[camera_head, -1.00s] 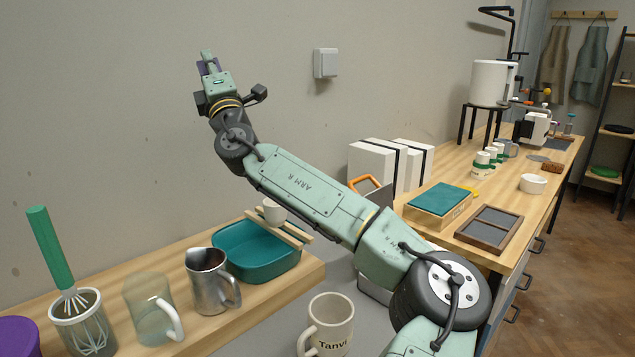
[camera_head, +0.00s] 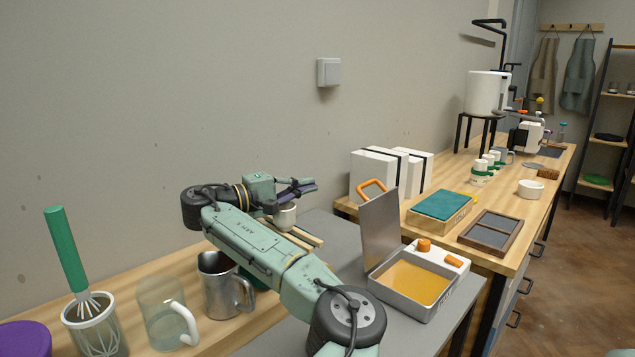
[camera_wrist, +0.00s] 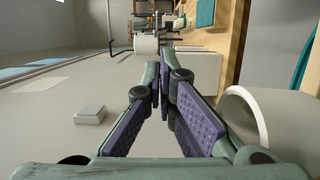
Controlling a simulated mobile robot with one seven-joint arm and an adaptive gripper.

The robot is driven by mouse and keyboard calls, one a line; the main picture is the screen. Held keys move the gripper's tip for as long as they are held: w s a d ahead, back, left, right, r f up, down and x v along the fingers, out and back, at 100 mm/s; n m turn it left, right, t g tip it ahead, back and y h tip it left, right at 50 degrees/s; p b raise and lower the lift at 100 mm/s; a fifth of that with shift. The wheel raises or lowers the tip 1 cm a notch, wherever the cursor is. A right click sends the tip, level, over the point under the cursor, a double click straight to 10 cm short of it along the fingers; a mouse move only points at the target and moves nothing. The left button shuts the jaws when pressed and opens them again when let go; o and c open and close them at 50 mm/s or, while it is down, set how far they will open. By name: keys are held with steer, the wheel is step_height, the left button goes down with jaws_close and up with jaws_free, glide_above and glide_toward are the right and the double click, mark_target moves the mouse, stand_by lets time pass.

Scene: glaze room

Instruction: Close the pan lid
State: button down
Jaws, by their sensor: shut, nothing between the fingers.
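The pan (camera_head: 412,312) is a grey rectangular box with a yellow-orange inside, on the grey surface right of my arm. Its grey lid (camera_head: 380,232) stands open, nearly upright, at the left side of the pan. An orange handle (camera_head: 370,184) shows at the lid's top edge. My gripper (camera_head: 311,187) is left of the lid and apart from it, its purple fingers pointing right. In the wrist view, the fingers (camera_wrist: 164,72) are closed together with nothing between them. The pan is not clearly visible in the wrist view.
A small white cup (camera_head: 285,217) stands on wooden slats just below my gripper; a large pale cup shape (camera_wrist: 270,118) shows in the wrist view. A metal pitcher (camera_head: 218,285), glass mug (camera_head: 165,315) and whisk holder are at left. White blocks (camera_head: 372,172) stand behind the lid.

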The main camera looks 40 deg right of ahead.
steer(key=s+d+p, duration=0.4)
steer(key=s+d, duration=0.1)
steer(key=d, duration=0.4)
steer(key=shift+s+r, duration=0.25)
steer(key=shift+w+b, duration=0.1)
steer(key=shift+b, duration=0.2)
